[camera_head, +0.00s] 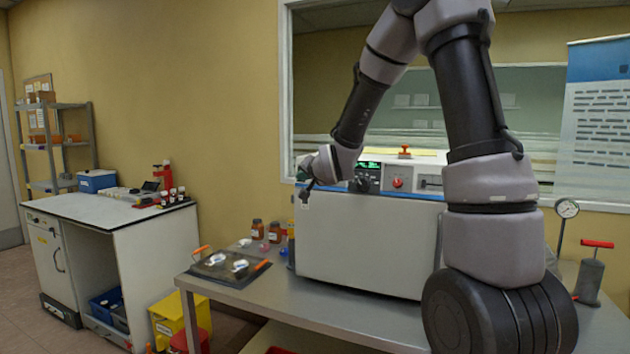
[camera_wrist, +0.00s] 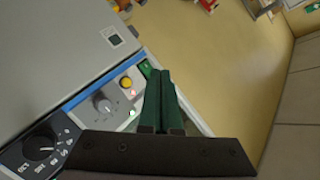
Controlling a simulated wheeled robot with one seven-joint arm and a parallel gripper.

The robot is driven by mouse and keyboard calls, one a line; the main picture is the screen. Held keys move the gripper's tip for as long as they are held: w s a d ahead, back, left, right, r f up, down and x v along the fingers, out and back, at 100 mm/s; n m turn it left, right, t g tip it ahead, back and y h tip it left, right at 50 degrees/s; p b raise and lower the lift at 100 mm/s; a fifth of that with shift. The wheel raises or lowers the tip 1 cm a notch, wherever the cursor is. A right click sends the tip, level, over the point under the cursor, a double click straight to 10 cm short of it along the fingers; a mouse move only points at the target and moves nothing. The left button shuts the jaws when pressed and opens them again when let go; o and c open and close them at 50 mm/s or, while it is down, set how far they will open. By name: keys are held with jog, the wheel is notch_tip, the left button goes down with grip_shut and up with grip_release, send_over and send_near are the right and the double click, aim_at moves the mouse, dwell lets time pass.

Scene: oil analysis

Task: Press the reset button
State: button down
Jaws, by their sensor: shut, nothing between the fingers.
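The large white machine (camera_head: 365,245) stands on the metal table. My gripper (camera_head: 305,191) is at the left end of its control panel in the head view. In the wrist view my gripper (camera_wrist: 160,73) is shut and empty, its dark green fingers side by side over the panel's edge. A round yellow button (camera_wrist: 126,83) sits on the panel just left of the fingertips. A green part (camera_wrist: 146,68) lies right by the tips, partly covered by them. I cannot read which one is labelled reset. Whether the fingertips touch the panel is unclear.
The panel also has a grey knob (camera_wrist: 103,103), a black dial (camera_wrist: 40,146), small red and green lights, and a red knob (camera_head: 398,183). A dark tray (camera_head: 228,279) with orange handles and several bottles (camera_head: 275,231) stand left of the machine.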

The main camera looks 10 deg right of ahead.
jog(key=w+d+f, duration=0.1)
jog(key=w+d, duration=0.4)
jog(key=w, duration=0.1)
jog(key=shift+w+f, duration=0.3)
jog(key=shift+f, duration=0.1)
dwell(1.8)
jog(key=shift+w+d, duration=0.2)
jog(key=shift+w, duration=0.15)
jog(key=shift+w+d+f, duration=0.1)
jog(key=shift+w+d, duration=0.1)
jog(key=shift+w, duration=0.1)
dwell(0.6)
dwell(0.4)
jog(key=shift+s+a, duration=0.45)
jog(key=shift+s, duration=0.2)
jog(key=s+a, duration=0.1)
jog(key=s, duration=0.1)
jog(key=s+a+r, duration=0.1)
jog(key=s+a, duration=0.1)
jog(key=shift+r, duration=0.15)
